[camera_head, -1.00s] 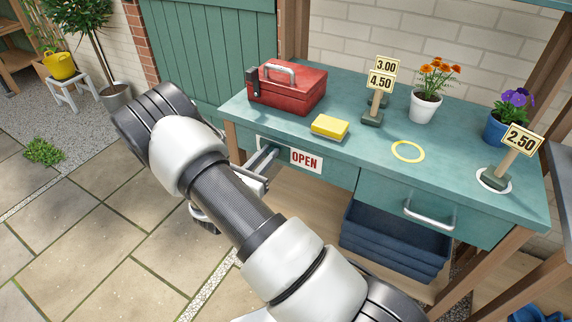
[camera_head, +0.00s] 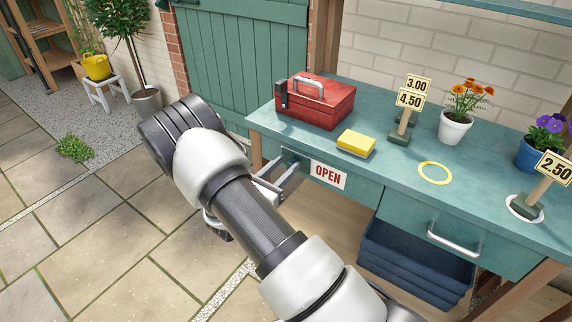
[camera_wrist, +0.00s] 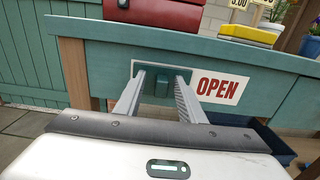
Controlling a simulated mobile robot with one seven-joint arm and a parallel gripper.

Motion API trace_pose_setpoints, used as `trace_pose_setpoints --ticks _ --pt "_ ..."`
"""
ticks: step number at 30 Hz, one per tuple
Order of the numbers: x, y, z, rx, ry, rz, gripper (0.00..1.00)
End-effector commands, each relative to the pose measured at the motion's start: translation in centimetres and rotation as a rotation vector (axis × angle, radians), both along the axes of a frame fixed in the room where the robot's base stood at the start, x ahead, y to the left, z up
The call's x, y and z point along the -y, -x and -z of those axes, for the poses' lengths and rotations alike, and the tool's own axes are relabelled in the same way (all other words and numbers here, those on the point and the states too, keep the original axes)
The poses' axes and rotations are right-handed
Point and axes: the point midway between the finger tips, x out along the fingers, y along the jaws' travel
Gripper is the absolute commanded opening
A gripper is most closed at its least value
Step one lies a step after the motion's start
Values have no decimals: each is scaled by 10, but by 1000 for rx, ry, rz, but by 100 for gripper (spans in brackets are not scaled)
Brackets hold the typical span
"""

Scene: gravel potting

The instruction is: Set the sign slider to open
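The sign (camera_head: 328,175) is a white plate with red "OPEN" lettering on the green front board of the potting bench. It also shows in the wrist view (camera_wrist: 219,87), right of the slider knob. The dark green slider knob (camera_wrist: 162,86) sits in a dark slot plate at the sign's left side. My gripper (camera_wrist: 160,80) is open, its two fingers pointing at the board on either side of the knob, with gaps on both sides. In the head view my gripper (camera_head: 285,168) is left of the sign, in front of the board.
A drawer handle (camera_head: 453,243) juts out at right, above a blue crate (camera_head: 415,262).

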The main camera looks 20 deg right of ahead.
Motion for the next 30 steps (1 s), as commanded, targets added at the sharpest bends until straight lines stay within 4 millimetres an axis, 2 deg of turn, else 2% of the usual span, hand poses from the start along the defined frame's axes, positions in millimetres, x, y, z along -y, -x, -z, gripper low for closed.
trace_pose_setpoints --ticks 18,24,30 --pt "-110 84 -1 -1 0 -7 36" --pt "-127 98 0 0 -1 -4 36" --pt "-132 101 0 0 -1 -3 36"
